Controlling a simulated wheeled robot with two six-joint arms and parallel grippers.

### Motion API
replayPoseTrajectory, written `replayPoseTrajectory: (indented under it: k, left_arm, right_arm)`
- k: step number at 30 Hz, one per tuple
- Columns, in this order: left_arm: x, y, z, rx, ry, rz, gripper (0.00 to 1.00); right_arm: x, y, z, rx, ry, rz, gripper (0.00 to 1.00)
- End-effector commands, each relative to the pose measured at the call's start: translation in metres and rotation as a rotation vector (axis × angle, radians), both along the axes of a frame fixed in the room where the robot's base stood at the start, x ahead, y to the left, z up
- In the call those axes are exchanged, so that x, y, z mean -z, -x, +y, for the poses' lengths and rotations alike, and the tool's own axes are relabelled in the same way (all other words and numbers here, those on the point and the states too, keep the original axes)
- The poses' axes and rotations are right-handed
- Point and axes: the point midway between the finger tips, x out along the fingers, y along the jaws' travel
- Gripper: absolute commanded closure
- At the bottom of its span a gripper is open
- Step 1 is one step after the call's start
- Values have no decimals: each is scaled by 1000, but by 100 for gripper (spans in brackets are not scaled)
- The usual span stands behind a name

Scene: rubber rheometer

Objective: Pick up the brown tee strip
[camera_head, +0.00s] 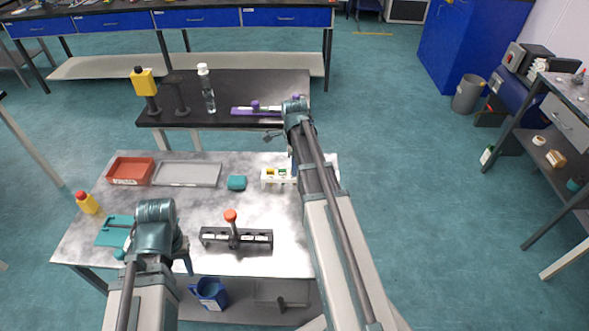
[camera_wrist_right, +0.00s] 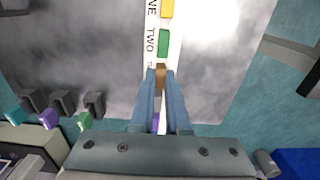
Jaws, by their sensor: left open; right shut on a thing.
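The brown tee strip (camera_wrist_right: 160,77) is in the right wrist view, in the white labelled rack (camera_wrist_right: 151,62), just below the green strip (camera_wrist_right: 163,43). My right gripper (camera_wrist_right: 160,88) is shut on the brown strip, with a blue finger on each side of it. I cannot tell whether the strip is lifted from its slot. In the head view the rack (camera_head: 268,182) stands at the table's right side, partly hidden by my right arm. My left gripper (camera_head: 184,257) is open and empty over the table's front left; its fingers are mostly hidden.
A yellow strip (camera_wrist_right: 167,8) stands in the rack beyond the green one; a purple one (camera_wrist_right: 155,122) shows between my fingers. A black stand with an orange knob (camera_head: 231,216), a grey tray (camera_head: 187,174) and a red tray (camera_head: 131,171) are on the table.

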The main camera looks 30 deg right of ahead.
Motion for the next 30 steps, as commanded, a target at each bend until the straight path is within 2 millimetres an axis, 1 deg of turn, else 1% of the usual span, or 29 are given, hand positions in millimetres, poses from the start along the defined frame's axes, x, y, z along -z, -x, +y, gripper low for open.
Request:
replayPoseTrajectory:
  k: [5,8,18,21,25,30]
  left_arm:
    - [-14,0,0,0,0,0,50]
    - [-26,0,0,0,0,0,50]
    - [-79,0,0,0,0,0,50]
    - [-91,0,0,0,0,0,50]
    - [-99,0,0,1,0,0,50]
    - [-99,0,0,1,0,0,50]
  right_arm:
    - [-14,0,0,0,0,0,100]
    - [-26,0,0,0,0,0,100]
    - [-79,0,0,0,0,0,100]
    - [-91,0,0,0,0,0,100]
    - [-99,0,0,0,0,0,100]
    - [-99,0,0,0,0,0,100]
